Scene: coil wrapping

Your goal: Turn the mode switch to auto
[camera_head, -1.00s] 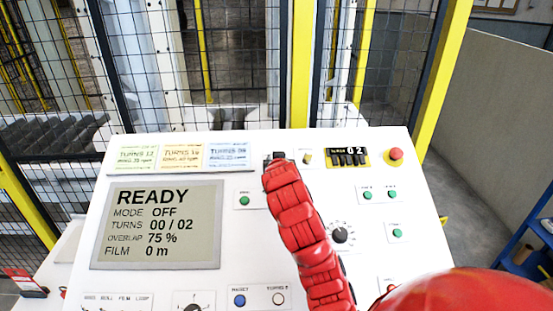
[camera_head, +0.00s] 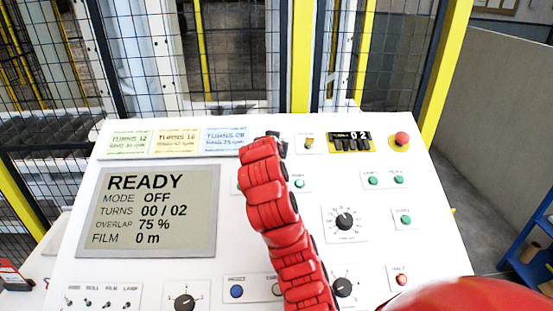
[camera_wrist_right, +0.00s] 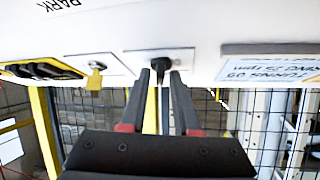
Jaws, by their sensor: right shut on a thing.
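The mode switch is a black knob (camera_wrist_right: 158,70) on a white plate at the panel's top edge, in the right wrist view. My right gripper (camera_wrist_right: 160,78) has its two dark fingers on either side of the knob and is shut on it. In the head view my red right arm covers most of the switch, and only dark gripper parts (camera_head: 279,146) show there. The switch's position marks cannot be read. The display (camera_head: 158,212) reads READY, MODE OFF, TURNS 00 / 02. My left gripper is not in view.
Dials and green buttons fill the lower panel. A mesh fence stands behind.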

